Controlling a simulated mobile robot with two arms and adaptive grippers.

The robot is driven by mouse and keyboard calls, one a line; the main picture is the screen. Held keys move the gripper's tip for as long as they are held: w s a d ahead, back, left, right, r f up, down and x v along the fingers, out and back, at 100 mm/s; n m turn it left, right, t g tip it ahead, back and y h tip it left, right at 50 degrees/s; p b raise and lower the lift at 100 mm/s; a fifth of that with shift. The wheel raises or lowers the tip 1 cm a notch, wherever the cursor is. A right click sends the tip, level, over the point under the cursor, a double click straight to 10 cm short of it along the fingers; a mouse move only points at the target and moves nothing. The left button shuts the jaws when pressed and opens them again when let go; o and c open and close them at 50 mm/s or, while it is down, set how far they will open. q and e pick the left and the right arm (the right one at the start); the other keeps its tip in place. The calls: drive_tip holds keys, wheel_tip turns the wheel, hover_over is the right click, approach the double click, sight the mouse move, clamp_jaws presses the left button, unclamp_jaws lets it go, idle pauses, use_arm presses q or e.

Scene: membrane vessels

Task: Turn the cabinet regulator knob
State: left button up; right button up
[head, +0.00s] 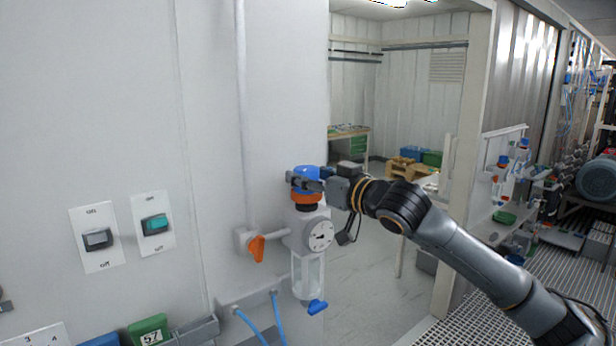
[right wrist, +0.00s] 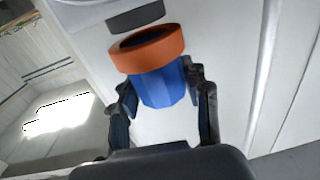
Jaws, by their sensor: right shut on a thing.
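The regulator knob (head: 306,174) is blue with an orange collar (head: 305,197) below it, on top of a filter regulator with a round gauge (head: 319,235) and a clear bowl (head: 308,272). My right gripper (head: 308,184) comes in from the right and is shut on the knob. In the right wrist view the blue knob (right wrist: 160,86) sits between the two fingers (right wrist: 162,92), one on each side. The orange collar shows beyond the fingertips in that view. My left gripper is in neither view.
An orange valve lever (head: 256,248) sits on the wall fitting left of the regulator. Two rocker switches (head: 98,239) (head: 155,224) are on the cabinet wall. Blue hoses (head: 278,319) hang below. An open doorway with free floor lies behind my right arm.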

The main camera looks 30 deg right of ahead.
drive_tip(key=shift+a+f+m+h+b, duration=0.15)
drive_tip(key=shift+m+h+b, duration=0.2)
drive_tip(key=shift+h, duration=0.35)
drive_tip(key=shift+m+h, duration=0.85)
drive_tip(key=shift+h, duration=0.35)
drive_tip(key=shift+m+h, duration=0.5)
drive_tip(key=shift+h, duration=0.3)
drive_tip(key=o, duration=1.2)
drive_tip(key=shift+c, duration=0.2)
drive_tip(key=shift+s, duration=0.1)
drive_tip(key=s+a, duration=0.1)
drive_tip(key=s, duration=1)
drive_tip(key=shift+s+a, duration=0.35)
